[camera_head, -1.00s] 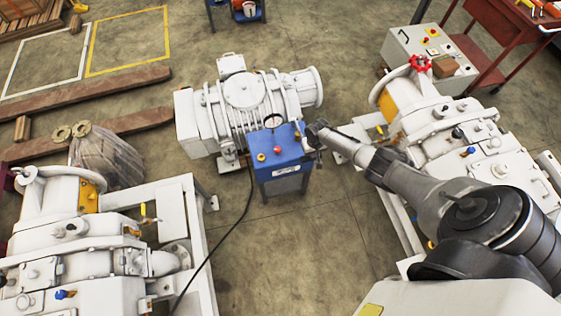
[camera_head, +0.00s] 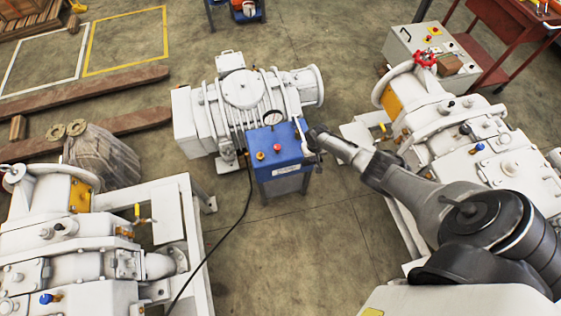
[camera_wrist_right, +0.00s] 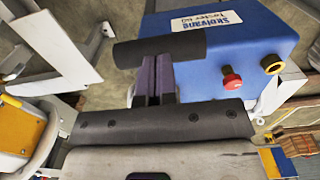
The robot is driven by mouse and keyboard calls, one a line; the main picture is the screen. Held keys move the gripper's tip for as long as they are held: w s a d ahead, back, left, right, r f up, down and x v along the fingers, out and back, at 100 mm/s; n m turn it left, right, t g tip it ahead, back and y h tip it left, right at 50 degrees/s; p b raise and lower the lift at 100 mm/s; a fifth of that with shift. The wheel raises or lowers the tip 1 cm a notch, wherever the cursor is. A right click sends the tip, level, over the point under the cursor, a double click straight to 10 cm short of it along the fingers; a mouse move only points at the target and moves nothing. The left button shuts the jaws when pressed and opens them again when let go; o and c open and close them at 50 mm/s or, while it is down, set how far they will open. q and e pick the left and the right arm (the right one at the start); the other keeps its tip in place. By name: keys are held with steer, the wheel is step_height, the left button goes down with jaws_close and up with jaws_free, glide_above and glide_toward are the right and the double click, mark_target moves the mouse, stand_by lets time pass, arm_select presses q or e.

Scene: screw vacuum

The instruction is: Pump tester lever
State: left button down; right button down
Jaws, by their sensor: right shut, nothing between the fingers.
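The blue tester box (camera_head: 270,160) stands on the floor in front of the white pump. It has a red knob, a yellow-ringed button and a dial on top. A pale lever bar (camera_head: 304,136) shows along its right side. My right gripper (camera_head: 315,135) is at that side of the box, close to the lever; contact cannot be told in the head view. In the right wrist view the dark fingers (camera_wrist_right: 157,80) are shut together, with a dark cylindrical bar (camera_wrist_right: 160,50) across their tips, beside the blue box (camera_wrist_right: 240,50). My left gripper is out of view.
The white pump (camera_head: 241,90) stands right behind the tester. Large white machines on frames stand at left (camera_head: 70,245) and right (camera_head: 470,140). A black cable (camera_head: 220,235) runs along the floor from the box. Bare floor lies in front of the tester.

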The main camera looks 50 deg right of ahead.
steer(key=shift+f+b, duration=1.3)
steer(key=shift+f, duration=0.35)
steer(key=shift+f+b, duration=1.1)
steer(key=shift+f, duration=0.05)
step_height(320, 180, up, 4)
steer(key=p, duration=0.4)
step_height(320, 180, up, 9)
steer(key=p, duration=0.8)
steer(key=shift+f+p, duration=0.2)
steer(key=shift+p, duration=0.2)
steer(key=shift+f, duration=0.1)
